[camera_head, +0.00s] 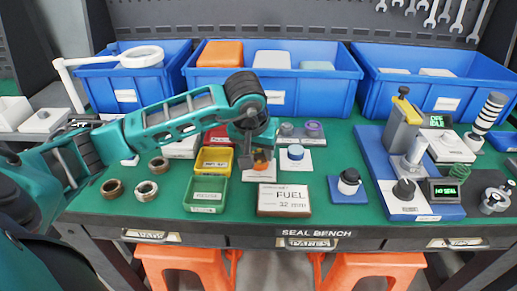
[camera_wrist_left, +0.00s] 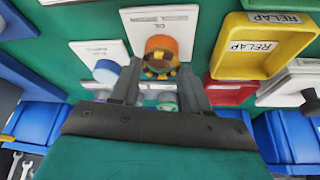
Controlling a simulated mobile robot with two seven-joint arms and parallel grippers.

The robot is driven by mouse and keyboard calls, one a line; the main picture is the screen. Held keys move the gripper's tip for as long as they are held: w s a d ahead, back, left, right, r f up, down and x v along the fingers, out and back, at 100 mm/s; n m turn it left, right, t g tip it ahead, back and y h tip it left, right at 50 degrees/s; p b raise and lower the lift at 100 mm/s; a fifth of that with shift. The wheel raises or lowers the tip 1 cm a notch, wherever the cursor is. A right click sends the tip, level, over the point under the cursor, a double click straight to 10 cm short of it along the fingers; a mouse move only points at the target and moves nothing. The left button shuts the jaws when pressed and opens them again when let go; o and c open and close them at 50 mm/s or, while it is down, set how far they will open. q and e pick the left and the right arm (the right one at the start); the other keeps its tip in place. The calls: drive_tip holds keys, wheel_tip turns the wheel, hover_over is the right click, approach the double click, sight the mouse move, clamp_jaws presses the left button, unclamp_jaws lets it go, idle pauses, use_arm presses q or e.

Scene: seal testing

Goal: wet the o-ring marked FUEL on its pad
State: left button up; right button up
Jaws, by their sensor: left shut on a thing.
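My left gripper (camera_head: 258,155) points down over a white card (camera_head: 257,175) left of the bench's middle. It is shut on a small orange and amber bottle (camera_head: 261,166). In the left wrist view the bottle (camera_wrist_left: 160,55) sits between the two fingertips (camera_wrist_left: 160,78), over the card marked OIL (camera_wrist_left: 132,25). I cannot tell whether the bottle touches the card. The pad marked FUEL, 32 mm (camera_head: 284,200) lies in front of the gripper, to its right. No separate o-ring can be made out on it. My right gripper is not in view.
A green tray (camera_head: 205,195), a yellow tray (camera_head: 213,160) and several loose rings (camera_head: 146,190) lie left of the gripper. A blue-topped jar (camera_head: 295,152) stands close right. A black-capped item (camera_head: 349,182) and test rig (camera_head: 405,170) stand further right. Blue bins (camera_head: 320,95) line the back.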

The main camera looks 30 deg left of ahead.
sight(259, 162)
use_arm(q)
drive_tip(key=shift+r+p, duration=1.35)
drive_tip(key=shift+r, duration=0.9)
drive_tip(key=shift+d, duration=0.1)
